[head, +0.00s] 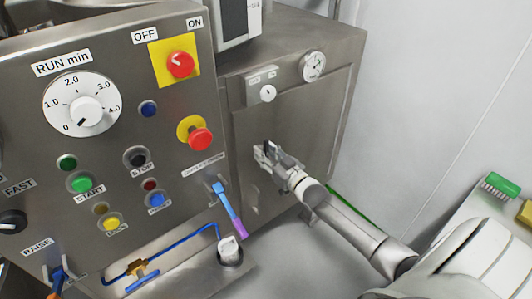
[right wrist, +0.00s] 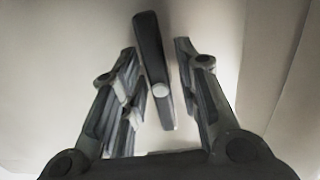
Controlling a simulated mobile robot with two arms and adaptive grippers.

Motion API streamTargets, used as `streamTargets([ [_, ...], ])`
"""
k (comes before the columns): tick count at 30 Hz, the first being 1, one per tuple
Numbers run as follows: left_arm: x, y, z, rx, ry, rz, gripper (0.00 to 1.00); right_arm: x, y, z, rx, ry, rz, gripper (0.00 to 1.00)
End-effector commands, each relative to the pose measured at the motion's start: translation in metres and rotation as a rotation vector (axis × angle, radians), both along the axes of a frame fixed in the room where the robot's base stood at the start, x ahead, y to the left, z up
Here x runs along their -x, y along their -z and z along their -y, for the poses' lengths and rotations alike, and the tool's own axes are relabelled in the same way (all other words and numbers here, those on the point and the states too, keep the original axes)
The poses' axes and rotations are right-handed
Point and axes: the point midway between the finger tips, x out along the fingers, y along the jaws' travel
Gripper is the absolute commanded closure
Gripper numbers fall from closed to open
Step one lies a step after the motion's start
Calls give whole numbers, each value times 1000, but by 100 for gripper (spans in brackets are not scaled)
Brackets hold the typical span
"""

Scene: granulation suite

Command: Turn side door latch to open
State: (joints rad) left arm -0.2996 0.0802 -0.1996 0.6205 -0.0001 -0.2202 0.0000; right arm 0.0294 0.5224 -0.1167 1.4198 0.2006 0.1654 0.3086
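The side door (head: 305,120) is a grey metal panel on the cabinet's side, right of the control panel, and it looks closed. Its latch is a dark, slightly tilted bar with a pale round pivot, seen in the right wrist view (right wrist: 150,50). My right gripper (head: 268,153) is at the door face and hides most of the latch in the head view. In the right wrist view its fingers (right wrist: 155,85) are spread on either side of the latch. Gaps show between the bar and the fingers, more clearly on the right. My left gripper is not in view.
The control panel (head: 120,110) with knobs and buttons stands to the left. A blue lever with a purple end (head: 229,205) sticks out left of my right gripper. A gauge (head: 312,66) and a small switch box (head: 262,88) sit above it. A table with a green-topped item (head: 500,185) is at the right.

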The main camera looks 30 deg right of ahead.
Motion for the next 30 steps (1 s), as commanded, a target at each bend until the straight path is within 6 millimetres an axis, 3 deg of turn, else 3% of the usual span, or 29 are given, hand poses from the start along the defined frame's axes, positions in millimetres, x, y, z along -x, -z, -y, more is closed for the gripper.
streamTargets([
  [14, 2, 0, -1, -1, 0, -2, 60, 7, -1, 1, -1, 0, 2, 61],
  [30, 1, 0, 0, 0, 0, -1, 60, 96, 0, 7, -1, 0, -1, 61],
])
